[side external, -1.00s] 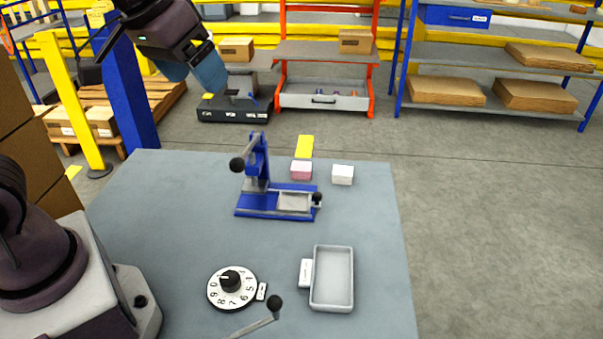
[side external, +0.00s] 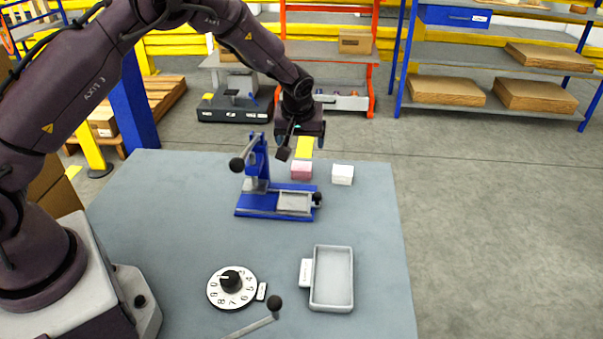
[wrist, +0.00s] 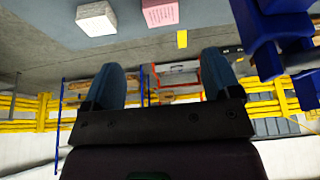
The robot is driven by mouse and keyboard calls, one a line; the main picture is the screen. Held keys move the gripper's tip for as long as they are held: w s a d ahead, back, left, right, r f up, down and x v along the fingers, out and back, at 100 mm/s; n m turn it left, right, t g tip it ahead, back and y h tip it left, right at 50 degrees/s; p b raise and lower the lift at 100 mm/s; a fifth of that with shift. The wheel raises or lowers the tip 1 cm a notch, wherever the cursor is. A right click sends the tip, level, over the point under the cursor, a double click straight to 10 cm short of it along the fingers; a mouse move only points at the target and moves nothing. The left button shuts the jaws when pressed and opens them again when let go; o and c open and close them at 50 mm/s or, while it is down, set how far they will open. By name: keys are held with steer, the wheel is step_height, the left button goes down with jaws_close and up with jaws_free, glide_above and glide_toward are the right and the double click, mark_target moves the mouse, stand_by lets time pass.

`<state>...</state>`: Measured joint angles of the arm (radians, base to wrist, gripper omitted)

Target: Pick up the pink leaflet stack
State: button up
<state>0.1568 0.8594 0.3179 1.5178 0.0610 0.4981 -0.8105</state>
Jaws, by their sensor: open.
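The pink leaflet stack (side external: 301,171) sits near the table's back edge, right of the blue press. It also shows at the top of the wrist view (wrist: 160,13), beyond the fingertips. The gripper and stack appear apart; the exact height gap is hard to tell.
A white stack (side external: 342,175) stands just right of the pink one. The blue press (side external: 275,202) with its black-knobbed lever is close on the left. A grey tray (side external: 348,279) and a numbered dial (side external: 231,288) lie in front. The middle table surface is clear.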

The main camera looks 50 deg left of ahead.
mark_target(302, 166)
steer(key=x, duration=1.2)
steer(key=shift+s, duration=0.15)
steer(key=shift+c, duration=0.5)
steer(key=c, duration=0.9)
